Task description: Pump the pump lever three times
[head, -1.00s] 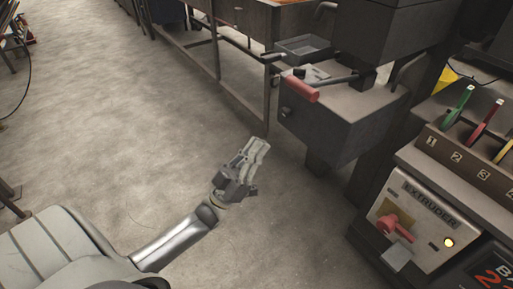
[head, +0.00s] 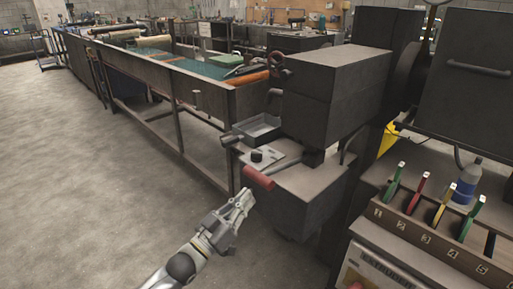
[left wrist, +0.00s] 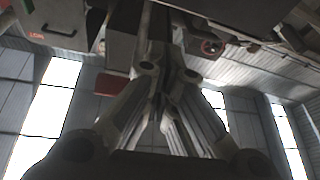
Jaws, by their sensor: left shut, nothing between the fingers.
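The pump lever's red handle (head: 258,178) sticks out from the front of a dark grey machine block (head: 300,195) in the head view. My left gripper (head: 246,197) is shut and empty. Its fingertips are just below the red handle in the picture, pointing up toward it; I cannot tell whether they touch it. In the left wrist view the closed fingers (left wrist: 163,70) point up the picture, and a red patch beside them (left wrist: 112,84) may be the handle. My right gripper is not in view.
A metal tray (head: 258,130) and a plate with a black knob (head: 257,156) are by the lever. A long trough table (head: 170,100) runs behind. At right stand the extruder panel (head: 385,265) and several coloured levers (head: 420,190). Floor at left is clear.

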